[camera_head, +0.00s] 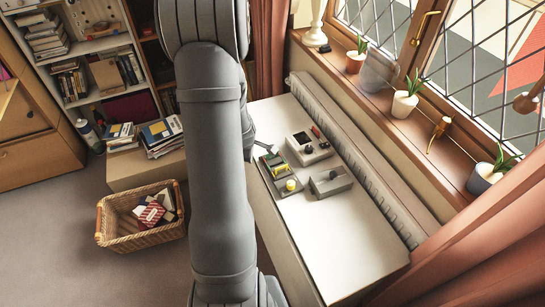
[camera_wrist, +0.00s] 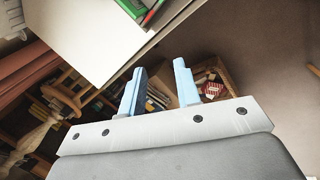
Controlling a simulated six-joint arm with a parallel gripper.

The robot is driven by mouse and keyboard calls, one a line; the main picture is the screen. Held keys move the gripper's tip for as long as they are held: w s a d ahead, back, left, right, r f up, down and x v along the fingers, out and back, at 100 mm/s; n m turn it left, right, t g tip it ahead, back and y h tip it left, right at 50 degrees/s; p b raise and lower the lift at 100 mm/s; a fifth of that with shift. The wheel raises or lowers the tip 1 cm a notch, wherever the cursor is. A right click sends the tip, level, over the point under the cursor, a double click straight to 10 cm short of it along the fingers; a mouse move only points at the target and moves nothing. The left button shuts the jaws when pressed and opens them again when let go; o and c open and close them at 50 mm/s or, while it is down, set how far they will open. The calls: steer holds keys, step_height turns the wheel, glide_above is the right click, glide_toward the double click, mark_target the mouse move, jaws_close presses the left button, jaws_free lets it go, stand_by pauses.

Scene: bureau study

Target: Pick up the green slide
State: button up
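A low dark-green piece with yellow parts (camera_head: 280,172) lies near the left edge of the white tabletop (camera_head: 330,245). I cannot tell for sure which part of it is the green slide. In the wrist view a green item with a red edge (camera_wrist: 135,8) is cut off by the top of the picture, on the white surface. My gripper (camera_wrist: 160,66) has its two light blue fingers apart with nothing between them. It points past the table edge, apart from the green item. In the head view my arm hides most of the gripper.
A pale box with dark and red parts (camera_head: 308,147) and a grey block with a dark knob (camera_head: 331,181) stand close to the green piece. A wicker basket (camera_head: 120,243) is on the floor at left. Potted plants line the windowsill. The tabletop's near part is clear.

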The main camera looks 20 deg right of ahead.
step_height(320, 180, up, 10)
steer(key=w+d+n+g+h, duration=0.2)
steer(key=n+g, duration=0.2)
steer(key=n, duration=0.3)
glide_toward(272, 157)
steer(key=x, duration=0.3)
steer(key=d+x, duration=0.1)
steer(key=x, duration=0.3)
steer(key=shift+w+r, duration=0.2)
steer(key=shift+r, duration=0.05)
steer(key=shift+c, duration=0.4)
jaws_close()
